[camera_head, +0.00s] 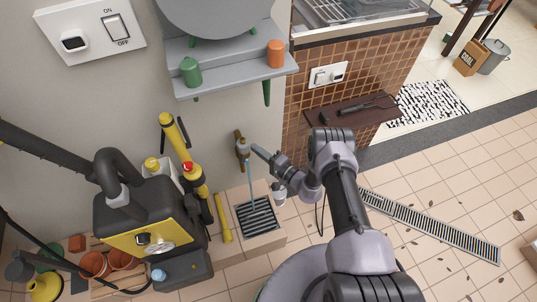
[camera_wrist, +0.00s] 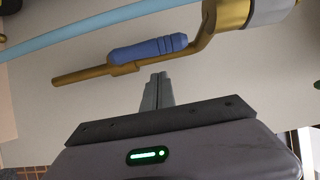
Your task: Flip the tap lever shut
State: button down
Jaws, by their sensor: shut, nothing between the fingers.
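The brass tap (camera_head: 241,146) is on the wall above the floor drain, with a pale blue water stream (camera_head: 250,182) running down from it. In the wrist view, the tap lever (camera_wrist: 148,50) is a brass rod with a ribbed blue grip, lying across the picture. My gripper (camera_wrist: 157,78) is shut and empty. Its fingertips are just below the blue grip in that picture; I cannot tell whether they touch it. The water stream also crosses the upper left of the wrist view (camera_wrist: 85,27). In the head view the lever is too small to make out clearly.
A drain basin with a dark grate (camera_head: 257,218) is below the tap. A yellow and black pressure washer (camera_head: 150,218) stands left, with a yellow lance (camera_head: 180,145). A brown side shelf (camera_head: 350,112) is right.

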jog(key=shift+s+a+r, duration=0.1)
jog(key=shift+s+a, duration=0.4)
jog(key=shift+a, duration=0.35)
jog(key=shift+r, duration=0.1)
jog(key=shift+s+a+r+n+g+h+p, duration=0.2)
jog(key=shift+a+n+p, duration=0.3)
jog(key=shift+a, duration=0.45)
jog(key=shift+s+a+f+n+g+h+p, duration=0.1)
jog(key=shift+s+a+n+h+p, duration=0.2)
jog(key=shift+a+p, duration=0.5)
jog(key=shift+s+a+r+n+g+h+p, duration=0.15)
jog(key=shift+s+a+n+p, duration=0.25)
jog(key=shift+a, duration=0.65)
